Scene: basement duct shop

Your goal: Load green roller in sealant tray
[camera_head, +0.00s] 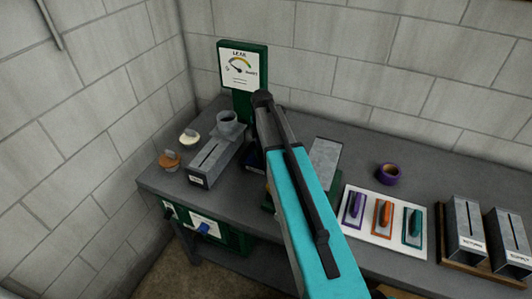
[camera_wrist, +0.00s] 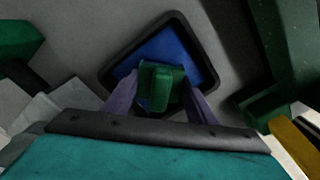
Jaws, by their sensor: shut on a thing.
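In the wrist view, the green roller (camera_wrist: 162,88) is between the two fingers of my gripper (camera_wrist: 160,92), which is shut on it. The roller is over the sealant tray, a dark-rimmed tray with blue inside (camera_wrist: 160,48). I cannot tell whether the roller touches the blue. In the head view, only a dark blue corner of the tray (camera_head: 254,160) shows beside my teal arm. The arm hides the roller and my gripper there.
A green leak gauge stand (camera_head: 243,95) stands behind the tray. A grey duct box (camera_head: 215,160) with a cup (camera_head: 228,122) is left. Right are a grey plate (camera_head: 323,160), a white sheet with trowels (camera_head: 368,225), purple tape (camera_head: 388,174) and two labelled ducts (camera_head: 464,230).

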